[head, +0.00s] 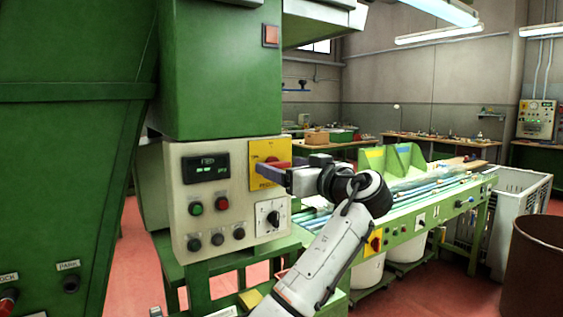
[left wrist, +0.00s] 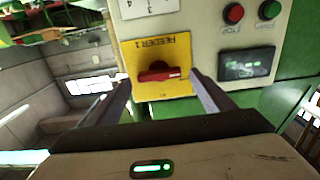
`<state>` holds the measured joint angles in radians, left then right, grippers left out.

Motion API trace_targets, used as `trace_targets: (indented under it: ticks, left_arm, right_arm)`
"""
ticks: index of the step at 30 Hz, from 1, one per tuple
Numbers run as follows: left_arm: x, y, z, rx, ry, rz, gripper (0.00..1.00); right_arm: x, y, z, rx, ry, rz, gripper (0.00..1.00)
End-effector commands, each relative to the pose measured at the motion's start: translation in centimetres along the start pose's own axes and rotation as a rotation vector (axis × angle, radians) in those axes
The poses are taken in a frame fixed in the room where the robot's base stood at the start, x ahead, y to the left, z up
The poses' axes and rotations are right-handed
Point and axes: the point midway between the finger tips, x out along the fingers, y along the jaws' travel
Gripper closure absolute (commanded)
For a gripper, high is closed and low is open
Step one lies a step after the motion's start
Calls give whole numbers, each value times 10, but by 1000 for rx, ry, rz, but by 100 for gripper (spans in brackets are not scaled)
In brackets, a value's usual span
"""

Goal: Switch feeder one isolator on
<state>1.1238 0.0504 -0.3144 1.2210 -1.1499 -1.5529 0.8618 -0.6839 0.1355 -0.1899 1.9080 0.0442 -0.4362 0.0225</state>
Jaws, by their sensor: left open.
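The feeder one isolator is a yellow plate (head: 258,150) with a red rotary handle (head: 271,160), on the right side of a cream control panel. In the left wrist view, which is upside down, the plate (left wrist: 160,50) reads FEEDER 1 and the red handle (left wrist: 160,73) lies roughly crosswise. My left gripper (head: 272,171) is in front of the plate and partly hides it in the head view. Its jaws (left wrist: 160,84) are open, one finger on each side of the handle, with gaps to it. Contact cannot be told. My right gripper is not in view.
The cream panel (head: 180,225) also carries a display (head: 206,169), green and red push buttons, a black rotary switch (head: 269,217) and several black knobs. A green conveyor bench (head: 430,222) stands right of my arm. Green machine housing fills the left.

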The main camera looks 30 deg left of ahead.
Motion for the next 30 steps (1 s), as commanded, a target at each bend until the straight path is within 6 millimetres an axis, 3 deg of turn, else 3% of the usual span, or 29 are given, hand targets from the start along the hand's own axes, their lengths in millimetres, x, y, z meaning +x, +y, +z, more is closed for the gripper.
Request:
trace_targets:
  ticks: [4,14,21,30]
  left_arm:
    - [14,0,-1,2,0,-1,25]
    - [17,0,0,0,0,1,25]
    - [17,0,0,0,0,1,66]
    - [16,0,0,32,-1,1,66]
  right_arm:
    - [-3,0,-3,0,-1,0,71]
    - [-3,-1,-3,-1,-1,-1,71]
    - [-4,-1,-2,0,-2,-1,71]
    - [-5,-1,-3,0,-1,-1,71]
